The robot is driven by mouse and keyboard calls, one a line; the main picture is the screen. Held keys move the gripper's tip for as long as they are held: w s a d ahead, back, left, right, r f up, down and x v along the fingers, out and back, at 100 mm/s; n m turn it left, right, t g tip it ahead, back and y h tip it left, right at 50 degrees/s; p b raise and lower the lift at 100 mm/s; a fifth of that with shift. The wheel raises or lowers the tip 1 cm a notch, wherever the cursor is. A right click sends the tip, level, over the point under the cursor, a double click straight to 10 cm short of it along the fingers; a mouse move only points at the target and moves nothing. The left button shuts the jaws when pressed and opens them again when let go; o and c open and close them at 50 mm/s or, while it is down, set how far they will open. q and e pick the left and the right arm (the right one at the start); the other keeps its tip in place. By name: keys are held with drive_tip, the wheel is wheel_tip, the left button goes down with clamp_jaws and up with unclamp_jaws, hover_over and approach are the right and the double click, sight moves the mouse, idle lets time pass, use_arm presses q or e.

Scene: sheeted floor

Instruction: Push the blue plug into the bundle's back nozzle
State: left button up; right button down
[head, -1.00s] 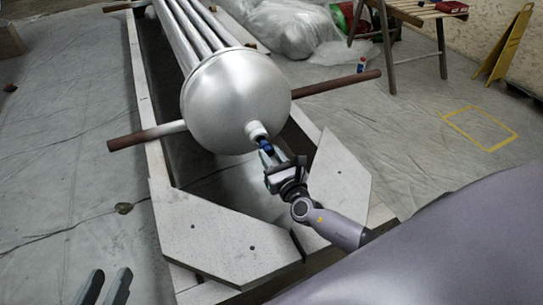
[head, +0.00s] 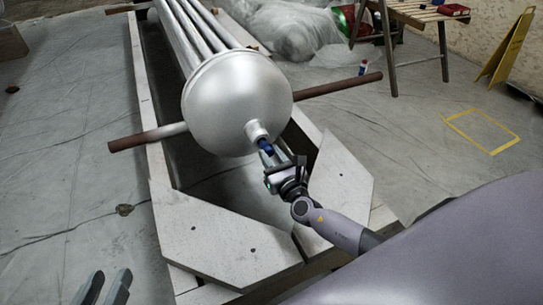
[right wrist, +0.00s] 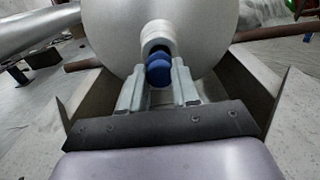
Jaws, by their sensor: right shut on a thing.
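The bundle is a row of metal tubes ending in a silvery rounded dome (head: 232,100). Its back nozzle (head: 256,131), a short pale stub, sticks out of the dome's lower right; the nozzle also shows in the right wrist view (right wrist: 157,34). My right gripper (head: 272,157) is shut on the blue plug (head: 265,146), close in front of the nozzle. In the right wrist view the plug (right wrist: 159,70) sits between the fingers at the nozzle's lower mouth; how deep it sits cannot be told. My left gripper (head: 104,288) is at the bottom left, its two fingers apart and empty.
A pale wooden frame (head: 215,228) lies under the bundle. Brown rods (head: 340,86) stick out on both sides. A wooden trestle (head: 415,14), plastic-wrapped items (head: 290,30) and a yellow sign (head: 507,48) stand farther back.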

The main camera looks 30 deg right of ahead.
use_arm(q)
drive_tip(key=shift+f+b, duration=0.55)
drive_tip(key=shift+f, duration=0.1)
use_arm(e)
drive_tip(key=shift+w+d, duration=0.1)
drive_tip(key=shift+w, duration=1.1)
drive_tip(key=c, duration=0.8)
unclamp_jaws()
drive_tip(key=shift+f, duration=0.1)
use_arm(q)
drive_tip(key=shift+s+f, duration=0.1)
use_arm(e)
drive_tip(key=shift+o, duration=0.2)
drive_tip(key=shift+s+p, duration=0.3)
drive_tip(key=shift+s, duration=0.25)
drive_tip(key=s+p, duration=0.1)
drive_tip(key=s, duration=0.4)
drive_tip(key=shift+a+p, duration=0.2)
drive_tip(key=shift+p, duration=0.15)
drive_tip(key=shift+s, duration=0.55)
use_arm(q)
drive_tip(key=shift+d+r, duration=0.25)
drive_tip(key=shift+r, duration=0.7)
